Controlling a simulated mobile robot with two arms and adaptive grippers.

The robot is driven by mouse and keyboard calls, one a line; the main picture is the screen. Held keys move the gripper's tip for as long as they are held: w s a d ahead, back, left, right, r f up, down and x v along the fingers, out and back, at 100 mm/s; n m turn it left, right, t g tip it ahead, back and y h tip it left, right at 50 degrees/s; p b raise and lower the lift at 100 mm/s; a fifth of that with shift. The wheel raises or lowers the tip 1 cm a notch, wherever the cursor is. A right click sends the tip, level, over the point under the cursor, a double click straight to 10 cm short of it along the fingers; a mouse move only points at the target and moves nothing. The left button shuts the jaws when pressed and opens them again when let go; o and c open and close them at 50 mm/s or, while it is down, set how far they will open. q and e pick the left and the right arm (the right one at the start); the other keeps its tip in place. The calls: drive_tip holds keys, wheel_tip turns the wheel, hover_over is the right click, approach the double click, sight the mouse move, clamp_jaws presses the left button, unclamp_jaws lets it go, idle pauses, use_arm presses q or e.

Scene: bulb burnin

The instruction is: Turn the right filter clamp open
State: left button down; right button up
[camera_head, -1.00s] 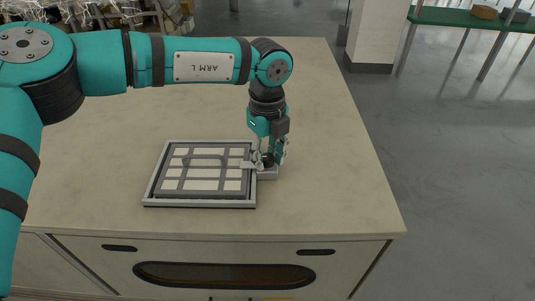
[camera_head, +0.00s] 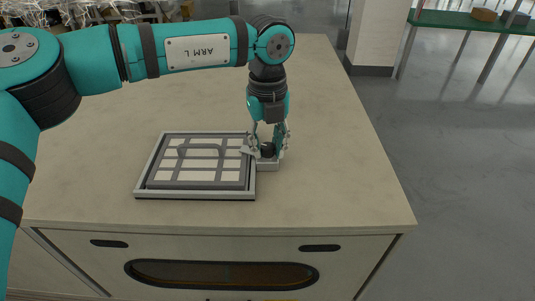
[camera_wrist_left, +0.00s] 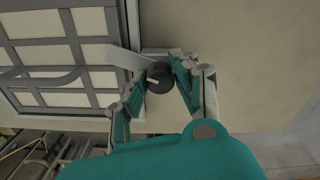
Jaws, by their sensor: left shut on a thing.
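The filter (camera_head: 164,175) is a grid of pale panels with a dark handle, seated in a grey frame (camera_head: 195,196) on the bench. The right filter clamp has a dark round knob (camera_head: 267,150) on a light block (camera_head: 269,167) against the frame's right side. Its pale lever (camera_head: 246,151) points left, over the frame's edge. The lever (camera_wrist_left: 126,60) and knob (camera_wrist_left: 160,79) also show in the wrist view. My left gripper (camera_head: 268,146) points down, its fingers (camera_wrist_left: 157,88) shut on the knob from both sides. My right gripper is not in view.
The bench top (camera_head: 330,130) is clear to the right of the clamp and behind the frame. The bench's front edge lies close in front of the frame. A green-topped table (camera_head: 465,20) stands far off at the right.

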sight(268, 146)
use_arm(q)
drive_tip(key=m+b, duration=0.2)
drive_tip(key=shift+f+m, duration=0.15)
drive_tip(key=shift+m, duration=0.25)
drive_tip(key=m+b, duration=0.1)
drive_tip(key=m, duration=0.2)
drive_tip(key=shift+m+b, duration=0.3)
drive_tip(key=shift+b, duration=0.1)
drive_tip(key=m+b, duration=0.1)
drive_tip(key=m, duration=0.2)
drive_tip(key=shift+r+m, duration=0.2)
drive_tip(key=shift+m, duration=1.9)
drive_tip(key=c, duration=1)
unclamp_jaws()
wheel_tip(268, 146, up, 12)
